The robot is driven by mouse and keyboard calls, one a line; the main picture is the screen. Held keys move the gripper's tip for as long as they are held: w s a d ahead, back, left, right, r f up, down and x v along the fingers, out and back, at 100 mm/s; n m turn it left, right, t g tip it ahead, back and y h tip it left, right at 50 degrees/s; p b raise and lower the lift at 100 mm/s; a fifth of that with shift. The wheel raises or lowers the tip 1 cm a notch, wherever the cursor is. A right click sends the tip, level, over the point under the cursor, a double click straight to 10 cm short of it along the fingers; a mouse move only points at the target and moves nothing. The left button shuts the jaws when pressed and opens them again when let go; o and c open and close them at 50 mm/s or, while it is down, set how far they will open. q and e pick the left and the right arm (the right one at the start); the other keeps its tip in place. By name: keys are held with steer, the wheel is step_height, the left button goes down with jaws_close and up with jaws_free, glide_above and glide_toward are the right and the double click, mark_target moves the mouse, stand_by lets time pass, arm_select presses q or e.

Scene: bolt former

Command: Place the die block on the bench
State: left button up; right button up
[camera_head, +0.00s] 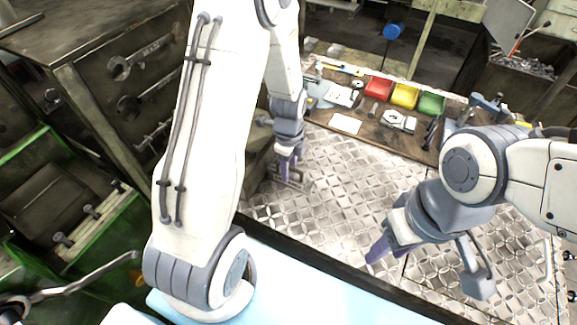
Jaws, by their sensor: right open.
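The bench (370,139) has a brown top and stands at the back, beyond a metal plate floor. A grey metal part with a hole (398,121) lies on the bench. My right gripper (378,250) is open and apart from the bench, above the plate floor. Its far finger is hard to make out.
Red (378,88), yellow (404,96) and green (431,104) bins line the bench's back edge. A white sheet (345,123) lies near its front edge. A vise (462,118) stands at the right.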

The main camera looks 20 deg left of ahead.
arm_select(q)
steer(key=shift+r, duration=0.45)
step_height(320, 180, up, 11)
steer(key=b, duration=0.2)
steer(key=s+d+r+n, duration=0.3)
steer(key=s+d+n, duration=0.2)
steer(key=s+d, duration=0.65)
steer(key=s+d+n+h, duration=0.1)
steer(key=s+d+n, duration=0.4)
steer(key=s, duration=0.4)
steer(key=shift+d+r+n, duration=0.25)
steer(key=shift+r+n, duration=0.1)
steer(key=shift+n, duration=0.25)
